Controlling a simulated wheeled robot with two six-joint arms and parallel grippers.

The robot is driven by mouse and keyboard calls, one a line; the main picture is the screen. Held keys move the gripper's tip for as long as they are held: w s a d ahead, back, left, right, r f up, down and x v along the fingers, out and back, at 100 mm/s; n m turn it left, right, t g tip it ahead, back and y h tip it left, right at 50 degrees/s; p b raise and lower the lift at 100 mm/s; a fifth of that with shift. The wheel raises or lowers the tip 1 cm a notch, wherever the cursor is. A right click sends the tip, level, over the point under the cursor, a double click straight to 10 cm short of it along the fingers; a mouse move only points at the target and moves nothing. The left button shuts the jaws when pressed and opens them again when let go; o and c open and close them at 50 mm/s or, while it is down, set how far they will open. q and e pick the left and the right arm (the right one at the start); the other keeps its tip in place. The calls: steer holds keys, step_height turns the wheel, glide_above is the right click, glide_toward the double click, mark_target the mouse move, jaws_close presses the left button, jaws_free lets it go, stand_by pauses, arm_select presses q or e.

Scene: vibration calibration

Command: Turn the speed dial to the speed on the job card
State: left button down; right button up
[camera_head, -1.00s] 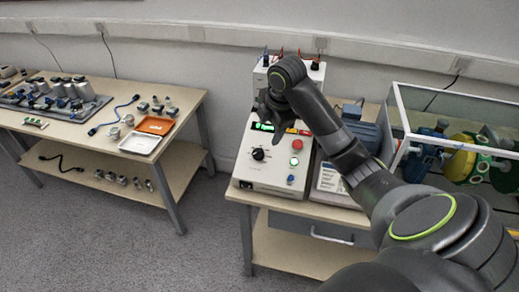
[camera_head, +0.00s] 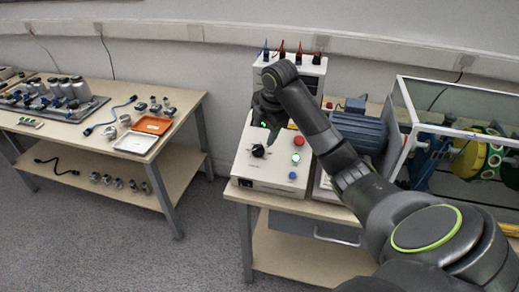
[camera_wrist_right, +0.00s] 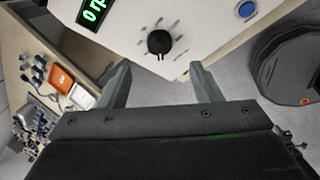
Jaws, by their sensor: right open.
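My right gripper (camera_head: 272,138) is over the box, close to the dial. In the right wrist view its two fingers (camera_wrist_right: 160,82) are spread and empty, with the dial ahead of the gap between them. The job card is largely hidden behind my right arm. My left gripper is not in view.
A red button (camera_head: 299,141), a lit green button (camera_head: 295,158) and a blue button (camera_head: 292,175) are right of the dial. A blue-grey motor (camera_head: 358,132) and a framed clear enclosure (camera_head: 402,150) stand further right. A parts table (camera_head: 75,132) is at the left.

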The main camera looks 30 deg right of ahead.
mark_target(259, 147)
steer(key=x, duration=0.8)
steer(key=shift+w+f, duration=0.15)
steer(key=shift+f, duration=0.1)
